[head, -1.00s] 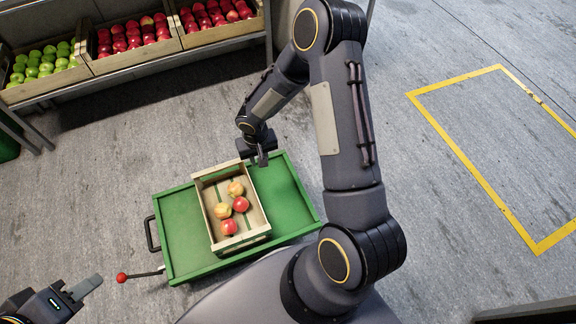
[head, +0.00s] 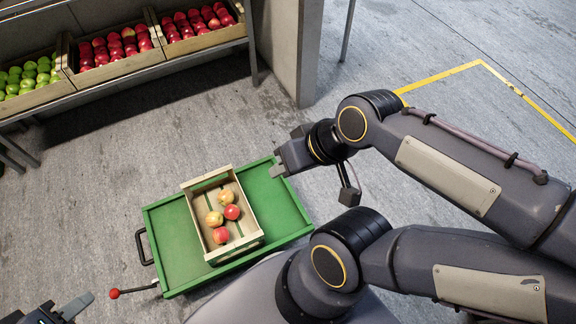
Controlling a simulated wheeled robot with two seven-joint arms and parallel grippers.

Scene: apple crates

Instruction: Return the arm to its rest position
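My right arm comes in from the right and its gripper (head: 279,169) is over the far right edge of the green cart, to the right of the small wooden crate (head: 189,205). No apple shows in it. Its fingers are too small and too angled to tell open from shut. My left gripper (head: 76,306) is at the bottom left corner, partly cut off, with one grey finger showing; whether it is open cannot be told. The crate stands upright on the green cart (head: 165,233) and holds two red and two yellowish apples (head: 221,236).
A shelf at the back left carries crates of green apples (head: 30,75) and red apples (head: 115,46). A grey post (head: 305,60) stands beside it. Floor with yellow tape (head: 440,78) is clear at the right.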

